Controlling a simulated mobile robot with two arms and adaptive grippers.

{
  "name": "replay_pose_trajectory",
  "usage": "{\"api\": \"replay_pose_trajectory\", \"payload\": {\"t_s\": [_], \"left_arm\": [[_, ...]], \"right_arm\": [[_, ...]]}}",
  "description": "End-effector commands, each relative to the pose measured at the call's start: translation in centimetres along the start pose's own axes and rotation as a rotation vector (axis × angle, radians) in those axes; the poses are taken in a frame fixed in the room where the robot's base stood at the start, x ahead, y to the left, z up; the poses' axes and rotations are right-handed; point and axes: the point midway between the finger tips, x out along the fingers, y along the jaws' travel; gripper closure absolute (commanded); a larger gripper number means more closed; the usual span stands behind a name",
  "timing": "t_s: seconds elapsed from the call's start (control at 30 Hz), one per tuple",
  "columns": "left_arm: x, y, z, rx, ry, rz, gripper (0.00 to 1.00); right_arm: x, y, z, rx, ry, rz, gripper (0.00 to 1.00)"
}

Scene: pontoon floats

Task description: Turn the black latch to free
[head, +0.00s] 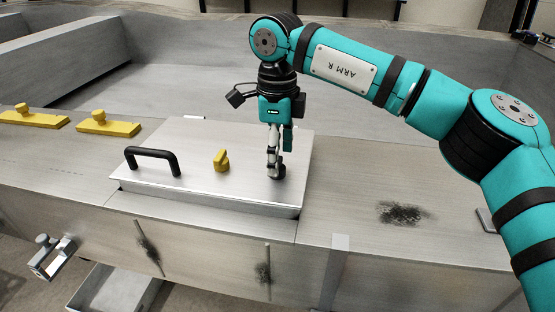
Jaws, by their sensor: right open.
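A flat metal hatch lid (190,145) sits on the pontoon deck. A small black part, which looks like the black latch (280,172), is near the lid's right edge. My right gripper (274,174) points straight down over it, with its fingers open. The fingers hide much of the black part, so its turn angle and any contact cannot be told. A yellow latch (221,160) stands mid-lid, left of the gripper. My left gripper is not in view.
A black bar handle (152,158) rises from the lid's left side. Two yellow plates with knobs (108,125) lie on the deck at left. A metal clamp (50,257) is at the front left. The deck right of the lid is clear apart from a dark smudge (402,213).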

Motion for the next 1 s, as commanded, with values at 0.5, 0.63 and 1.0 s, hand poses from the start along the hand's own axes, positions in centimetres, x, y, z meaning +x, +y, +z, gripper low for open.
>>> {"api": "replay_pose_trajectory", "payload": {"t_s": [0.5,0.63,1.0], "left_arm": [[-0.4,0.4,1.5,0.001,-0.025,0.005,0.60],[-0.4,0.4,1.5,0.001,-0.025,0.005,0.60],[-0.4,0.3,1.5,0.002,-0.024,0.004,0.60]], "right_arm": [[2.5,0.0,0.0,0.002,0.001,-0.001,0.35],[2.5,-0.1,0.0,0.002,0.001,-0.001,0.48],[2.4,-0.1,0.0,0.002,0.000,-0.001,0.91]]}}
